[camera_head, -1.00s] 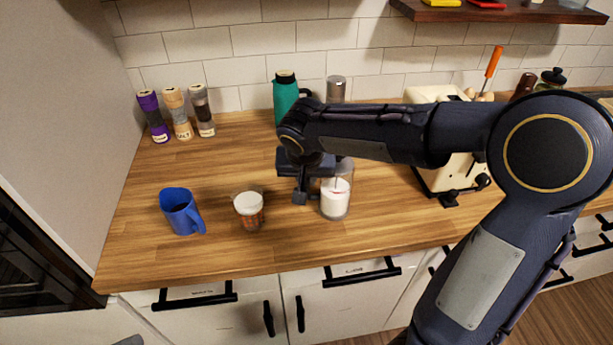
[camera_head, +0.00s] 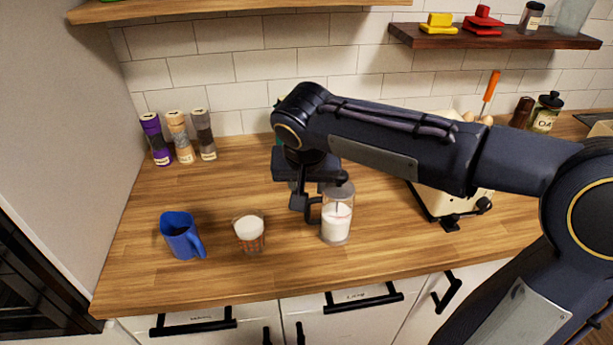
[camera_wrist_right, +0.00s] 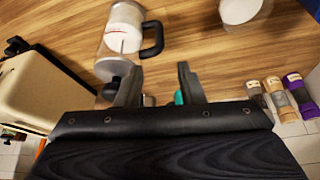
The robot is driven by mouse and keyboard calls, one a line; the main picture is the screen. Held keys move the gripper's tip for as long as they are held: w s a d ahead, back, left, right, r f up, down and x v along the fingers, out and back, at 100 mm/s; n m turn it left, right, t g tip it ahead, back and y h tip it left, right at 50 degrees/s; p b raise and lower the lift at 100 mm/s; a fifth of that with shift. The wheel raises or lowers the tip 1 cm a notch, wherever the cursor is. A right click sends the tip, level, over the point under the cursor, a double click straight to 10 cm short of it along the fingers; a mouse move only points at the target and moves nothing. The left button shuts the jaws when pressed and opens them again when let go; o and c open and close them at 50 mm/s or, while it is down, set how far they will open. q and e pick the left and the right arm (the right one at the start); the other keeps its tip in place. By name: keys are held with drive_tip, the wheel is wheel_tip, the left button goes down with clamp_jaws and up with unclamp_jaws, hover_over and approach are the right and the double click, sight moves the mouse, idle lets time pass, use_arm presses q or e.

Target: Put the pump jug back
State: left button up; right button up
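The jug that best fits the pump jug (camera_head: 337,226) is clear, with a black handle, white contents and a thin dark rod inside. It stands upright on the wooden counter and also shows at the top of the wrist view (camera_wrist_right: 122,42). My right gripper (camera_head: 303,207) is just left of it, beside the handle. In the wrist view its fingers (camera_wrist_right: 160,70) are apart and empty, with the handle just beyond the tips. I cannot tell whether they touch it. My left gripper is not in view.
A glass of white liquid (camera_head: 249,235) and a blue pitcher (camera_head: 181,238) stand to the left. Spice grinders (camera_head: 178,138) are at the back left. A teal flask (camera_wrist_right: 179,97) is mostly hidden behind my arm. A cream machine (camera_head: 434,196) stands right. The left-middle counter is clear.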

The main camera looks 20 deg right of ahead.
drive_tip(key=s+f+n+y, duration=0.1)
drive_tip(key=s+f, duration=0.3)
drive_tip(key=s, duration=0.6)
drive_tip(key=s+f+n+t+y, duration=0.1)
drive_tip(key=s+f+n+y, duration=0.1)
drive_tip(key=s, duration=0.8)
drive_tip(key=d+f+y, duration=0.1)
drive_tip(key=y, duration=0.1)
drive_tip(key=shift+f+t+y, duration=0.3)
drive_tip(key=shift+f, duration=0.1)
drive_tip(key=shift+s, duration=0.1)
